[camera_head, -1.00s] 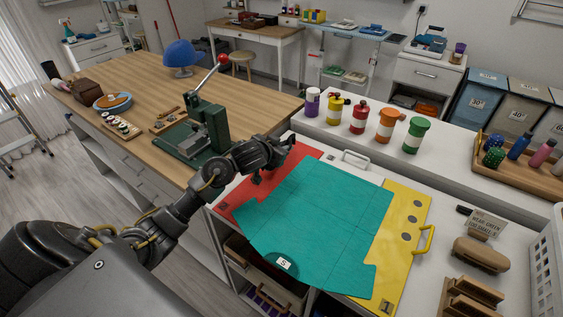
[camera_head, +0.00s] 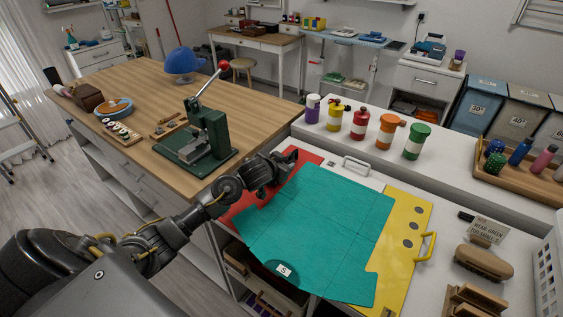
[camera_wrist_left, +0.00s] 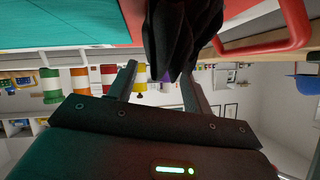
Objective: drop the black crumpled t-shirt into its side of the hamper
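A black crumpled cloth, seemingly the t-shirt (camera_wrist_left: 172,35), shows at the top of the left wrist view. Its lower tip hangs between the two fingers of my left gripper (camera_wrist_left: 160,80). The fingers stand apart; the cloth is close to one finger and no firm squeeze shows. In the head view my left gripper (camera_head: 282,163) is low over the red panel (camera_head: 240,205); the arm hides much of what is there. Labelled fabric bins, blue (camera_head: 475,102) and grey (camera_head: 515,115), stand at the back right; they may be the hamper. My right gripper is out of view.
A teal sheet (camera_head: 320,230) covers much of the worktop, beside a yellow panel (camera_head: 405,235). A green lever press (camera_head: 208,140) stands on the wooden table near my arm. Several coloured bottles and a wooden tray (camera_head: 540,180) line the raised shelf. A white basket (camera_head: 548,275) is far right.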

